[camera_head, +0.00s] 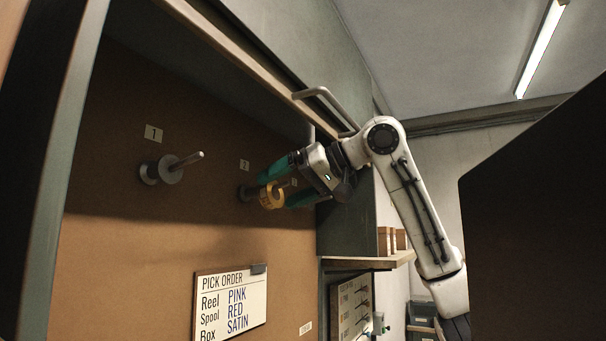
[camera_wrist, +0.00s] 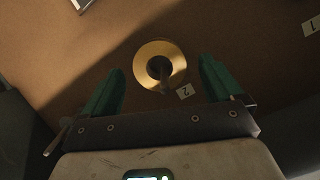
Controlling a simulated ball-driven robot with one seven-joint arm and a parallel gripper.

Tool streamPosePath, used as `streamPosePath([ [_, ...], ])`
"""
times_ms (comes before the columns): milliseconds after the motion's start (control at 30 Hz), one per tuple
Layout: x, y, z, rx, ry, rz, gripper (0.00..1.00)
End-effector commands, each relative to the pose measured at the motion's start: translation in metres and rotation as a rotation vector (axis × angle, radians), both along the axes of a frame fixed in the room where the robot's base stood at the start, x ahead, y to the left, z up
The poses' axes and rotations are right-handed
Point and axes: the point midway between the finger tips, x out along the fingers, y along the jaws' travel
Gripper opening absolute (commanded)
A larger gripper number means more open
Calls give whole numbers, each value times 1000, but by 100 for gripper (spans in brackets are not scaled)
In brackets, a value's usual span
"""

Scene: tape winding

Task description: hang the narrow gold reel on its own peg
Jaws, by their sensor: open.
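The narrow gold reel (camera_head: 271,201) hangs around the peg at the label "2", and the peg's end shows through its hole in the wrist view (camera_wrist: 144,52). In the wrist view my gripper (camera_wrist: 161,66) shows a gap between each finger and the reel.
Another peg (camera_head: 187,161) under label "1" sticks out of the brown board at left. A pick order sign (camera_head: 232,302) hangs below. A pale handle (camera_head: 325,98) is close above my arm. A shelf with boxes (camera_head: 385,242) is at lower right.

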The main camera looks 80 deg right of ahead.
Motion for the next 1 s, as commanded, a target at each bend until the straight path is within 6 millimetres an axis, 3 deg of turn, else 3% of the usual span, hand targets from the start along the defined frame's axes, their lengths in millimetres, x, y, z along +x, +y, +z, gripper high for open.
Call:
streamPosePath([
  [200, 12, -2, -5, 0, 0, 0, 93],
  [467, 12, -2, -5, 0, -1, 0, 93],
  [1000, 12, -2, -5, 0, -1, 0, 42],
])
